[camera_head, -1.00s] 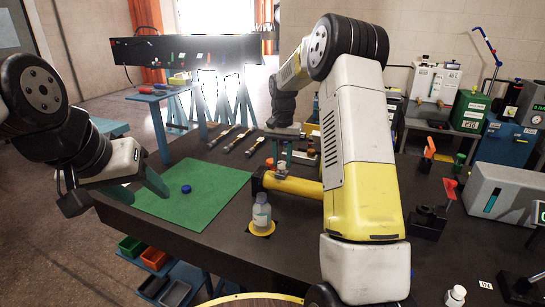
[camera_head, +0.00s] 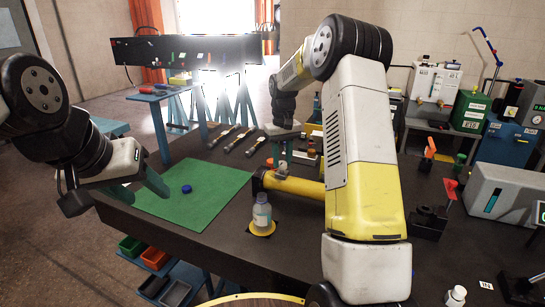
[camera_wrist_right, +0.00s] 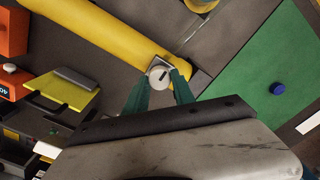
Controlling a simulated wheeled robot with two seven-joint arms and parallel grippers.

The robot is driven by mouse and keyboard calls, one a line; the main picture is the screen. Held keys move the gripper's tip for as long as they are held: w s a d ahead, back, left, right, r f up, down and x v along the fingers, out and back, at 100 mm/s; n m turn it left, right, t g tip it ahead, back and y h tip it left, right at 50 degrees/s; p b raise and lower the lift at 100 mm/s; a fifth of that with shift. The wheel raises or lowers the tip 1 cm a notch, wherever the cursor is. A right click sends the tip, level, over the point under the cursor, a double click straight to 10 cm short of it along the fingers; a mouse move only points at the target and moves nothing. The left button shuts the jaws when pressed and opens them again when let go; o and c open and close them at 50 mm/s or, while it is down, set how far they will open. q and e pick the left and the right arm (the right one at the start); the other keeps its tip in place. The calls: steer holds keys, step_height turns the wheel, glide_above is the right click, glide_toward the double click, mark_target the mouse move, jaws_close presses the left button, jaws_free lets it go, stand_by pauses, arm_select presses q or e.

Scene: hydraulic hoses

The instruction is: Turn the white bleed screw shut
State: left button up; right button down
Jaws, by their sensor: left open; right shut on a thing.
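The white bleed screw (camera_wrist_right: 158,76) sits on the yellow cylinder (camera_wrist_right: 118,30), a slot showing on its round head. My right gripper (camera_wrist_right: 160,84) is shut on it, with one green finger on each side, in the right wrist view. In the head view the right gripper (camera_head: 282,165) reaches down to the yellow cylinder (camera_head: 300,188) near its left end, and the screw is too small there to read its turn. My left gripper (camera_head: 118,192) is open and empty above the left edge of the green mat (camera_head: 215,190).
A capped bottle (camera_head: 262,213) stands on a yellow ring just in front of the cylinder. A blue cap (camera_head: 186,189) lies on the green mat. Several hose tools (camera_head: 238,140) lie behind. Grey equipment (camera_head: 500,192) stands at the right.

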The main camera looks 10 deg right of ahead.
mark_target(282, 162)
stand_by(0.4)
steer(key=c, duration=1.1)
jaws_free()
steer(key=shift+o, duration=0.2)
steer(key=shift+r, duration=3.9)
steer(key=shift+r, duration=0.1)
steer(key=s+a+r+t, duration=0.1)
steer(key=s+r, duration=0.2)
steer(key=s, duration=0.6)
steer(key=s+a+r+t+y, duration=0.1)
steer(key=s+r+t, duration=0.1)
steer(key=s, duration=0.7)
steer(key=s+a+r+m+t, duration=0.1)
steer(key=s+r+t, duration=0.1)
steer(key=s+r, duration=0.3)
steer(key=s, duration=0.4)
steer(key=shift+a+y, duration=0.3)
steer(key=shift+m+t+y, duration=0.3)
steer(key=shift+t, duration=0.3)
steer(key=s+f, duration=0.1)
steer(key=s, duration=0.3)
steer(key=s+a+f, duration=0.1)
steer(key=s, duration=0.1)
steer(key=shift+s+f, duration=0.25)
steer(key=shift+f, duration=0.1)
steer(key=shift+c, duration=0.2)
